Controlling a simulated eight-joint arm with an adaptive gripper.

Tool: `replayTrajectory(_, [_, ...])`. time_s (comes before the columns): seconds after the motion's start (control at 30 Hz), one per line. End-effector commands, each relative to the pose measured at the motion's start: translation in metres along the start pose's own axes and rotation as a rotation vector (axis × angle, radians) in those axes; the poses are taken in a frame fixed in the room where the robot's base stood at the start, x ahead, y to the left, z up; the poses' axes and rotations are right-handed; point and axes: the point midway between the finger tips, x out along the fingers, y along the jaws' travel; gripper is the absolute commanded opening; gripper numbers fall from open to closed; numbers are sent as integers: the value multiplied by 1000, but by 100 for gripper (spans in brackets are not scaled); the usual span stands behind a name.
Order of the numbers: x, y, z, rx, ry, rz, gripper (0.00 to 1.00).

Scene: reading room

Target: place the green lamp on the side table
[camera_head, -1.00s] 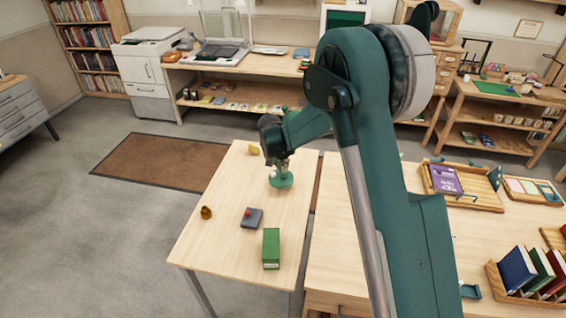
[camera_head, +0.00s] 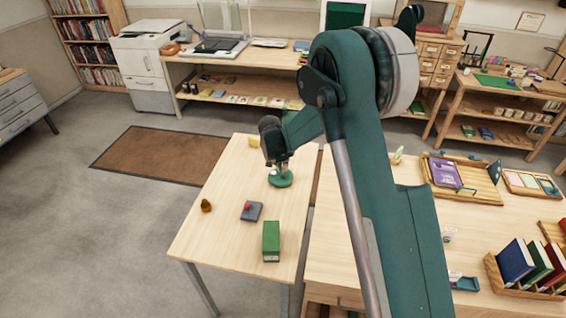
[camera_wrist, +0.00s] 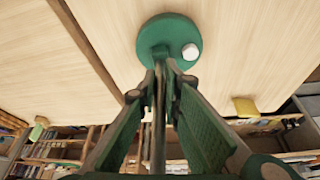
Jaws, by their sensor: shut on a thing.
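The green lamp (camera_head: 281,180) has a round green base and a thin stem. My gripper (camera_head: 279,163) is shut on its stem, with the base below the fingers. In the wrist view the lamp base (camera_wrist: 150,30) carries a white knob, and the stem runs between the fingers of my gripper (camera_wrist: 160,88). The base is over the far middle of the side table (camera_head: 222,225), a pale wooden table. It is at or very near the top; I cannot tell whether it touches. The lamp looks about upright.
The side table also holds a yellow block (camera_head: 252,141), a brown-orange object (camera_head: 206,205), a grey box with a red knob (camera_head: 251,211) and a green box (camera_head: 271,241). A larger table (camera_head: 330,240) with trays and books stands to the right, across a narrow gap.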

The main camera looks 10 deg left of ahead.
Motion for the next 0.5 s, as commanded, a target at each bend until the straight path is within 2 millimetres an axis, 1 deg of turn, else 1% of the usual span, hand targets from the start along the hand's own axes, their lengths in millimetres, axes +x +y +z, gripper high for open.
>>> replayTrajectory(0.47, [2,0,1,0,1,0,0])
replayTrajectory(0.5, [3,0,1,0,0,0,11])
